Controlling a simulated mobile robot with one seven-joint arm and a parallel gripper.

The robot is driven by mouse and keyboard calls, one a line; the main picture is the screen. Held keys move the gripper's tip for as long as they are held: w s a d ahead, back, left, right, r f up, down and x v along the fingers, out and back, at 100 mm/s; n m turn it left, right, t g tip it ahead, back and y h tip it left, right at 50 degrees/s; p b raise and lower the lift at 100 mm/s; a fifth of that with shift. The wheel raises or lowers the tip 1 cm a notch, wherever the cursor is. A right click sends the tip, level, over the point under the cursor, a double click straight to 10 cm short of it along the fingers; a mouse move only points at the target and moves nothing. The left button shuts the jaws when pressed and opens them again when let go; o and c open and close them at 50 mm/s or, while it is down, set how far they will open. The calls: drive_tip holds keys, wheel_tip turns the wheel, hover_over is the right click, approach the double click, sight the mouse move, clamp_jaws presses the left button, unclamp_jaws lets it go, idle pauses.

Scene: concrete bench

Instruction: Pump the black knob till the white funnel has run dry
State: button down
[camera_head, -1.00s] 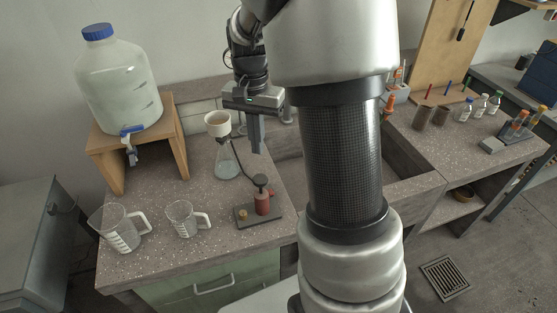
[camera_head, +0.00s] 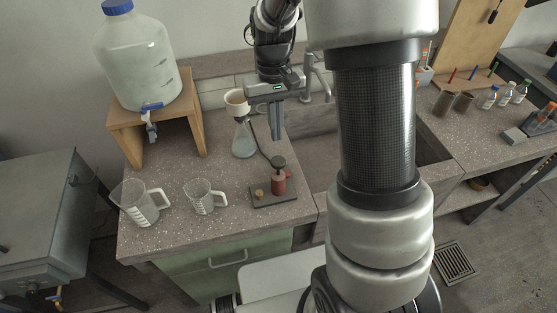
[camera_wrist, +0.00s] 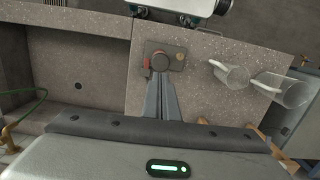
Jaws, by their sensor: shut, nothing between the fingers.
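The black knob (camera_head: 278,161) tops a red pump (camera_head: 278,181) on a dark base plate (camera_head: 274,197) on the bench. The knob also shows in the wrist view (camera_wrist: 161,62), just beyond my fingertips. The white funnel (camera_head: 236,98) sits in the neck of a glass flask (camera_head: 244,138); its inside looks brownish, and how much liquid it holds I cannot tell. A dark hose runs from the flask to the pump. My gripper (camera_head: 277,137) is shut and empty, pointing down above the knob, apart from it in the head view.
Two clear measuring jugs (camera_head: 204,197) (camera_head: 138,203) stand left of the pump. A large blue-capped carboy (camera_head: 138,60) with a tap sits on a wooden stand (camera_head: 126,135). A sink (camera_head: 322,160) with a faucet (camera_head: 316,78) lies to the right.

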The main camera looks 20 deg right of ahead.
sight(277, 159)
drive_tip(key=shift+s+f+b, duration=0.15)
drive_tip(key=shift+f+b, duration=1.05)
drive_tip(key=shift+f, duration=0.45)
drive_tip(key=shift+s+f+b, duration=0.15)
drive_tip(key=shift+f+b, duration=1.05)
drive_tip(key=shift+f, duration=0.4)
